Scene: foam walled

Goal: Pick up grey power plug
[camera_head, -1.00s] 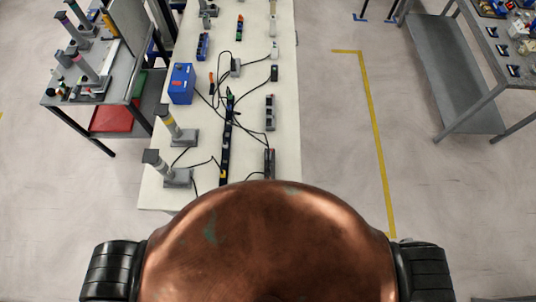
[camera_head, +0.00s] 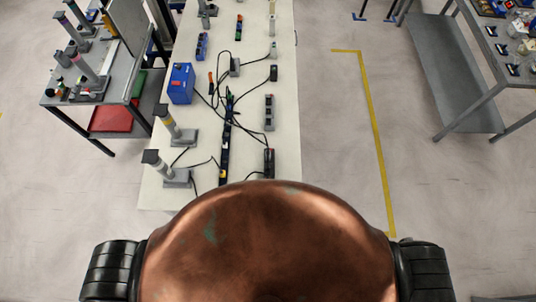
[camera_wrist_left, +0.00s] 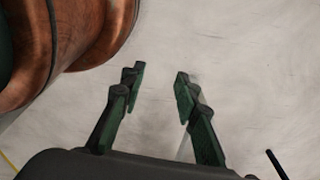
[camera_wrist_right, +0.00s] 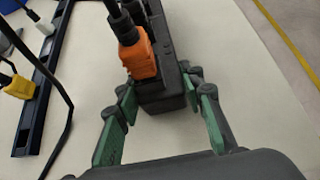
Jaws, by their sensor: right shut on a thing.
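In the right wrist view my right gripper (camera_wrist_right: 160,92) is shut on the end of a dark grey block (camera_wrist_right: 168,101). An orange plug (camera_wrist_right: 139,58) with a black cable stands in the block's top. The block sits on or just above the white table; I cannot tell which. In the head view a dark block (camera_head: 269,161) lies near the table's front end. I cannot tell which thing is the grey power plug. My left gripper (camera_wrist_left: 158,82) is open and empty above the floor in the left wrist view. Neither gripper shows in the head view.
The white table (camera_head: 286,113) holds a blue box (camera_head: 181,83), a long dark strip (camera_head: 225,135), a grey socket block (camera_head: 269,112) and loose black cables. A yellow plug (camera_wrist_right: 19,87) is left of my right gripper. Shelved tables stand at both sides.

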